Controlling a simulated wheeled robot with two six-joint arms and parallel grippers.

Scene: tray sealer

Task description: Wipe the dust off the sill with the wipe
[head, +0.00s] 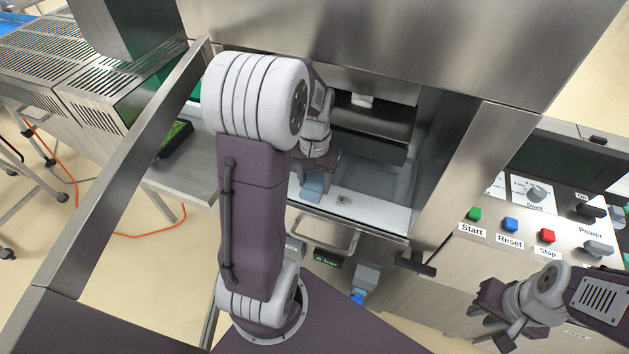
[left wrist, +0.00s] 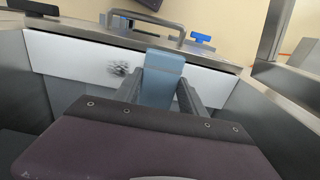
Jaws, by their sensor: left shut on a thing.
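The wipe (head: 312,188) is a light blue block-like pad. My left gripper (head: 318,172) is shut on it, inside the machine opening at the sill. In the left wrist view the wipe (left wrist: 162,72) sits between the two dark fingers (left wrist: 160,92) and overlaps the white sill (left wrist: 70,55). I cannot tell whether it touches the sill. A grey speckled dust patch (left wrist: 119,69) lies on the sill to the left of the wipe there. In the head view the dust (head: 343,201) lies to the right of the wipe on the sill (head: 385,213). My right gripper (head: 492,316) is empty and looks open, by the control panel.
Steel walls flank the opening, with a dark block (head: 370,130) above it. A bar handle (head: 325,238) is in front below the sill. The panel at right has green (head: 474,214), blue (head: 510,224) and red (head: 547,236) buttons. A dark tray (head: 175,139) lies at left.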

